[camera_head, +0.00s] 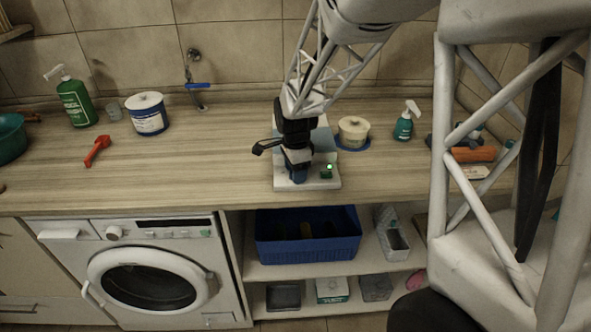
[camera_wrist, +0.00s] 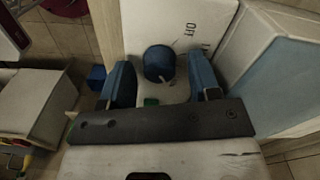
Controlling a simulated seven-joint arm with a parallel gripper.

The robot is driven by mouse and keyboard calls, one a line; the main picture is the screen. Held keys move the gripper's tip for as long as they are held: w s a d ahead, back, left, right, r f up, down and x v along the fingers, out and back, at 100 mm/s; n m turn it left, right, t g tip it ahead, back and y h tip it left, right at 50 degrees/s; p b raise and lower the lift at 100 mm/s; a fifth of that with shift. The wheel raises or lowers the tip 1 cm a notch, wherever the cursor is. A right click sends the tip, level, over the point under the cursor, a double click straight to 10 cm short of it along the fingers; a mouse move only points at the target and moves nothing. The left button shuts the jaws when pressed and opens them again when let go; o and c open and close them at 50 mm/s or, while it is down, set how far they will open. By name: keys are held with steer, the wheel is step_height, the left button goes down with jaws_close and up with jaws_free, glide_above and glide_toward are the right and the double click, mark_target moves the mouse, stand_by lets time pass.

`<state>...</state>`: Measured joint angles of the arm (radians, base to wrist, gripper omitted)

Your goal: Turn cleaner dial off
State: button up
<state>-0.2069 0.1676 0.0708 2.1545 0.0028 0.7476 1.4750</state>
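The cleaner (camera_head: 280,184) is a pale unit with a flat base on the counter, and a small green light glows near its right front. In the wrist view its round blue dial (camera_wrist: 158,60) sits on a white panel with "OFF" printed beside it. A thin pale mark shows on the dial's near part; its exact setting is hard to read. My gripper (camera_wrist: 162,78) is open, its two blue fingers spread on either side of the dial with visible gaps. In the head view my gripper (camera_head: 297,165) is low over the cleaner and hides much of it.
A cream-lidded tub (camera_head: 354,131) and a green spray bottle (camera_head: 404,122) stand right of the cleaner. A red tool (camera_head: 97,151), a blue-and-white tub (camera_head: 149,115) and a green bottle (camera_head: 76,101) are at left.

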steer(key=c, duration=0.9)
